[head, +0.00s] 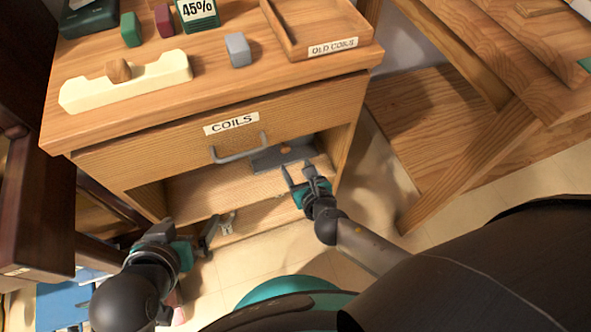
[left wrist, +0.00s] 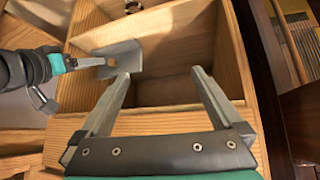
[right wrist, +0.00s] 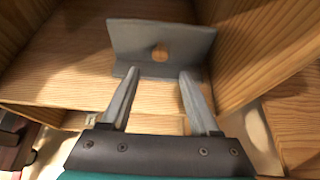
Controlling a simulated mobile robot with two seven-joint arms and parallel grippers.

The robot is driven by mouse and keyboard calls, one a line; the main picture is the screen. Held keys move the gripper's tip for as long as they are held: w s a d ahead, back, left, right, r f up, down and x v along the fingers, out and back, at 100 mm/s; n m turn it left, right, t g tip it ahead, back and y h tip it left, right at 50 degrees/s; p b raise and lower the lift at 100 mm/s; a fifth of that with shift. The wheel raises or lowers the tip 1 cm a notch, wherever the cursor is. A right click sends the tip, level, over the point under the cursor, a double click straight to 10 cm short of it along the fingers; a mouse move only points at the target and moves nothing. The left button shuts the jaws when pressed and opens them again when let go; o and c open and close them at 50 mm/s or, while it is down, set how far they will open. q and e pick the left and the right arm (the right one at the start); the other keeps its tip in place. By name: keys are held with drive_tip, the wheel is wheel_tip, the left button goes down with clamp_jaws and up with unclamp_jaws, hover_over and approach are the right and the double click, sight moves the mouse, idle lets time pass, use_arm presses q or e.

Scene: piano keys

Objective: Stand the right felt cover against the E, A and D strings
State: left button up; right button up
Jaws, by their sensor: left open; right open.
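A grey L-shaped piece with a wooden knob (head: 268,160) sits in the open space under the drawer front marked COILS. I cannot tell for sure whether it is the right felt cover. It shows in the right wrist view (right wrist: 190,42) and the left wrist view (left wrist: 128,62). My right gripper (head: 297,172) is open and empty in front of it, its fingertips close to its lower edge in the right wrist view (right wrist: 160,75). My left gripper (head: 190,232) is open and empty, lower left of the cabinet opening. I see no strings named E, A or D.
The cabinet top (head: 215,92) holds a cream bar with a knob (head: 125,83), a grey block (head: 238,50), green and red blocks, and a tray marked OLD COILS (head: 325,30). The drawer handle (head: 240,152) juts out above the opening. A wooden bench leg (head: 460,175) stands right.

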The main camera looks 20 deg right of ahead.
sight(286, 150)
drive_tip(key=b+x, duration=0.2)
drive_tip(key=x, duration=0.3)
drive_tip(key=shift+b+x, duration=0.75)
drive_tip(key=shift+x, duration=0.35)
drive_tip(key=shift+b+x, duration=0.4)
drive_tip(key=shift+x, duration=0.45)
use_arm(q)
drive_tip(key=w+d+r+t+h, duration=0.1)
drive_tip(key=d+r+t+h, duration=0.2)
drive_tip(key=d+t, duration=0.4)
drive_tip(key=shift+w+r+n+t+h, duration=0.15)
drive_tip(key=shift+n+t+h, duration=0.15)
drive_tip(key=shift+h, duration=0.1)
use_arm(e)
drive_tip(key=shift+r, duration=0.1)
clamp_jaws()
drive_tip(key=shift+r, duration=0.1)
